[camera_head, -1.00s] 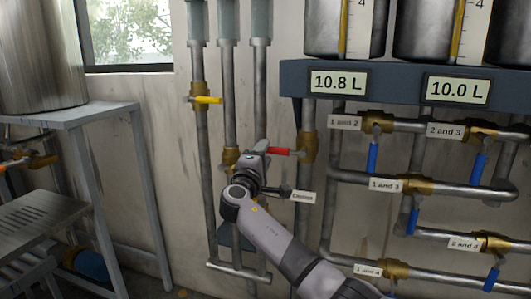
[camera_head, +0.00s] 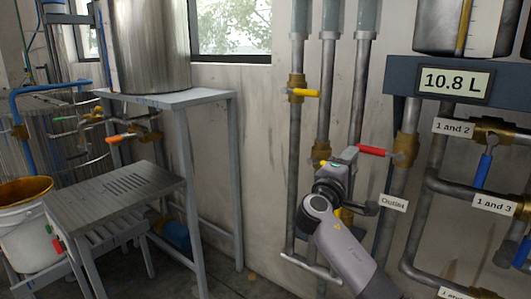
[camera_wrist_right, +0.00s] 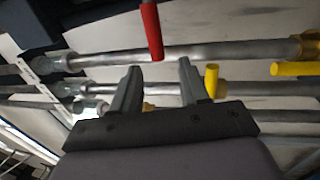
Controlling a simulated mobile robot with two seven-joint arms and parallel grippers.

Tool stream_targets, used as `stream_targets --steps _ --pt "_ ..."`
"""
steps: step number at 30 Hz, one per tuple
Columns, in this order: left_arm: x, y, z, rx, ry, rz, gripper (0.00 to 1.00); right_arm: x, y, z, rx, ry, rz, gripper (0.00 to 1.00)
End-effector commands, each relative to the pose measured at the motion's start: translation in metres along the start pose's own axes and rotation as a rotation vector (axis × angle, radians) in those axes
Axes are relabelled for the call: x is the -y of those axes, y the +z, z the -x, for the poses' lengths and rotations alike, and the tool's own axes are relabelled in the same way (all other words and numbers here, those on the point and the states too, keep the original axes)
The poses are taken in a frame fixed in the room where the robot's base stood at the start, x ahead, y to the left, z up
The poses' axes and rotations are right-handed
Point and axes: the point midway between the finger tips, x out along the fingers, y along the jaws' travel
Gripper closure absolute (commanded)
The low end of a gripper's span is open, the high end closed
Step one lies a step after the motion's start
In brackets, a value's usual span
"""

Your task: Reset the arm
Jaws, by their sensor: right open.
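My right gripper (camera_head: 347,157) is in front of the wall pipes, just left of a red valve handle (camera_head: 372,151). In the right wrist view, the two fingers of this gripper (camera_wrist_right: 158,76) stand apart with nothing between them. The red handle (camera_wrist_right: 152,30) shows there beyond the fingertips, above the gap. A yellow handle (camera_wrist_right: 211,80) shows right of the fingers. I cannot tell from these views whether a finger touches a pipe. My left gripper is not in view.
A yellow valve handle (camera_head: 305,93) is on the left pipe. A display reading 10.8 L (camera_head: 455,82) and blue-handled valves (camera_head: 482,170) are at the right. A metal table (camera_head: 215,97) with a steel tank (camera_head: 150,45), a slotted bench (camera_head: 130,190) and a white bucket (camera_head: 28,235) are left.

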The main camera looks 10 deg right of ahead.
Motion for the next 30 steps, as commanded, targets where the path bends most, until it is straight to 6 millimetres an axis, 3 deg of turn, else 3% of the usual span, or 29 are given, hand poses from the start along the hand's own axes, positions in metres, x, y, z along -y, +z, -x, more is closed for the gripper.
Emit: stream_targets --steps 2,5,8,12,18,24,30 --pt "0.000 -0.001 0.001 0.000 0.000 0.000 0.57 0.008 -0.001 0.003 -0.013 -0.017 -0.002 0.55" --pt "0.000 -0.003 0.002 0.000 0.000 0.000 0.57 0.036 -0.003 0.013 -0.064 -0.077 -0.019 0.55" --pt "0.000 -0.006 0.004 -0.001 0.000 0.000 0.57 0.083 -0.005 0.035 -0.147 -0.188 -0.059 0.55" --pt "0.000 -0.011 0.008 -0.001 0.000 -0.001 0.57 0.155 -0.002 0.081 -0.267 -0.379 -0.150 0.55" --pt "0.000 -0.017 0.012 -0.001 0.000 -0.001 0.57 0.233 0.019 0.159 -0.382 -0.651 -0.317 0.55" --pt "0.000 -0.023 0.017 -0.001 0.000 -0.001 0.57 0.280 0.055 0.241 -0.424 -0.908 -0.522 0.55" --pt "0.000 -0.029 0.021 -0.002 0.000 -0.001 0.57 0.296 0.101 0.316 -0.395 -1.135 -0.756 0.55"
